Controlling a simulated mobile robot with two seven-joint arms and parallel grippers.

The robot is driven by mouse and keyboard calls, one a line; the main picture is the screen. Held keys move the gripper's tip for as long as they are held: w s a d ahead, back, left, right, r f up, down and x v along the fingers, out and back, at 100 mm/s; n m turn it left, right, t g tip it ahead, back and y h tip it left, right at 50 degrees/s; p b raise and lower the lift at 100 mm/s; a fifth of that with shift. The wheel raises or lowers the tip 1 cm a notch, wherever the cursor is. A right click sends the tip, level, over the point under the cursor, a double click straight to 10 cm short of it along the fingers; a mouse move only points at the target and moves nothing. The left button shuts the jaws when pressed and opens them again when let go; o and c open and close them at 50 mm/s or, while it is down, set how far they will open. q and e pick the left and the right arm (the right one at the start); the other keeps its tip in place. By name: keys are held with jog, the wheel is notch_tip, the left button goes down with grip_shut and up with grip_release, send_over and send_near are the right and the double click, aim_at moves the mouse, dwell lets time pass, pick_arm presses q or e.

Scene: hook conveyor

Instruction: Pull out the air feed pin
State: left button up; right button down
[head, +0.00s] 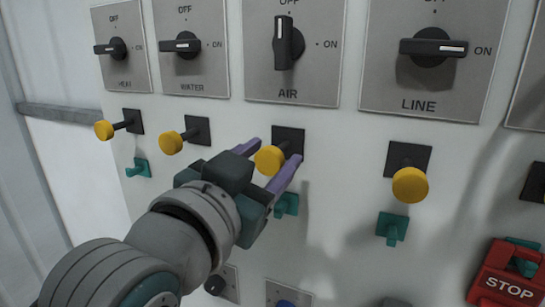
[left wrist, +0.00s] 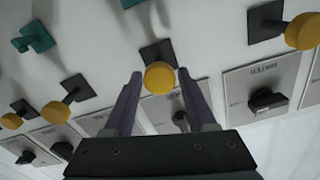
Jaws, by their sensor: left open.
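The air feed pin has a round yellow knob (head: 269,160) on a dark stem, coming out of a black square plate below the AIR switch (head: 284,43). It also shows in the left wrist view (left wrist: 159,78), its stem running to its black plate. My left gripper (head: 276,150) is open, with one purple finger on each side of the yellow knob. In the left wrist view the fingers (left wrist: 160,80) flank the knob, with a small gap visible on each side. The AIR switch handle stands vertical, towards OFF. My right gripper is not in view.
Similar yellow knobs stick out under HEAT (head: 104,130), WATER (head: 171,143) and LINE (head: 410,184). Teal hooks (head: 392,228) sit below them on the pale panel. A red STOP box (head: 505,278) is at the lower right. The HEAT, WATER and LINE handles lie horizontal.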

pick_arm(q)
jog(key=shift+o, duration=1)
jog(key=b+v, duration=0.2)
jog(key=v, duration=0.8)
jog(key=shift+b, duration=0.3)
jog(key=shift+f, duration=0.1)
